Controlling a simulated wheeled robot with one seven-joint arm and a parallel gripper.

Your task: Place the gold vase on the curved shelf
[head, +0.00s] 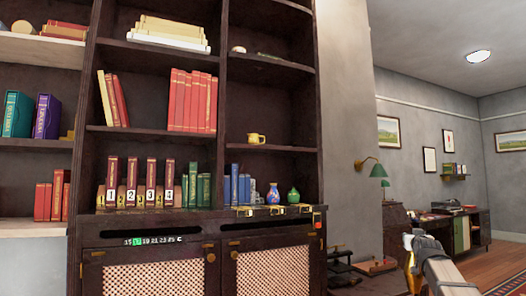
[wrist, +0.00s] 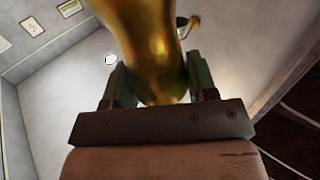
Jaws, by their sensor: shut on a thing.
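The gold vase (wrist: 150,40) is between the two fingers of my gripper (wrist: 160,82), which is shut on it and fills the middle of the wrist view. In the head view my gripper (head: 416,242) is at the lower right, with part of the gold vase (head: 411,268) showing beside it. The gripper is well to the right of the dark bookcase. The bookcase's right-hand section has shelves with curved fronts, among them a middle shelf (head: 290,148) and an upper shelf (head: 285,67). Which one is the curved shelf I cannot tell.
A green lamp (head: 378,170) and a desk (head: 455,225) are behind, to the right.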

